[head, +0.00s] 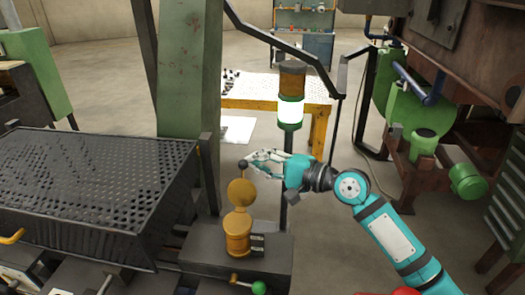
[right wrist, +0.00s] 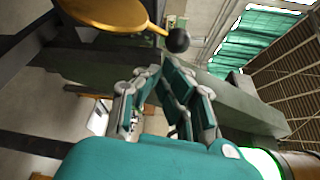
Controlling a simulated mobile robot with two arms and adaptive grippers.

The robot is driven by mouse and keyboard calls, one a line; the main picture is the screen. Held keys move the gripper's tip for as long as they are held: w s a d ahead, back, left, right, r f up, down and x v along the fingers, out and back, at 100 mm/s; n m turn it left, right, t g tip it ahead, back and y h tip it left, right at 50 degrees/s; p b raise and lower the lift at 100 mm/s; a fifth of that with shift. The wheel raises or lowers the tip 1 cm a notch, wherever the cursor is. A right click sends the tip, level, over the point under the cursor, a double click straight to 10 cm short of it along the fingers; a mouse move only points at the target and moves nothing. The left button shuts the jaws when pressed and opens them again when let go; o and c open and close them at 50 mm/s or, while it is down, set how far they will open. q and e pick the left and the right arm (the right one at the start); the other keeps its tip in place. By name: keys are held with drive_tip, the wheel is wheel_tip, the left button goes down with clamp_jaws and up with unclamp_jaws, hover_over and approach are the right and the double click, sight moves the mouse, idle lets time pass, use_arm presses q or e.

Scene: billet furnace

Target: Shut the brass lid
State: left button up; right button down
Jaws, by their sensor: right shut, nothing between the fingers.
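The brass lid (head: 242,192) stands upright, open, above its round brass pot (head: 238,236) on a dark block. A black ball knob (head: 243,164) sits at the lid's top edge. My right gripper (head: 253,160) is shut and empty, its fingertips close to the right of the knob; I cannot tell whether they touch it. In the right wrist view the lid (right wrist: 105,12) and knob (right wrist: 178,40) show at the top, beyond the fingertips (right wrist: 165,72). My left gripper is not in view.
A perforated dark metal bench (head: 90,180) stands at the left, and a green post (head: 190,70) rises behind the pot. A signal lamp (head: 290,110) stands behind my right gripper. A lever with a green knob (head: 259,287) is in front of the pot.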

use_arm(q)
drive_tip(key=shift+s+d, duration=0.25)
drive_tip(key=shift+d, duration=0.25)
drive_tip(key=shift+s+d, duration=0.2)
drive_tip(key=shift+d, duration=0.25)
use_arm(e)
drive_tip(key=shift+a+f, duration=0.1)
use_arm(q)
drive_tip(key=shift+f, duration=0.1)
use_arm(e)
drive_tip(key=shift+s, duration=0.1)
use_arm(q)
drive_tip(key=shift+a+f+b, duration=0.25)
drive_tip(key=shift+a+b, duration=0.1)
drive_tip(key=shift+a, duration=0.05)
use_arm(e)
drive_tip(key=shift+s+a+r+n, duration=0.1)
drive_tip(key=shift+s+r+n, duration=0.1)
drive_tip(key=shift+r+n, duration=0.1)
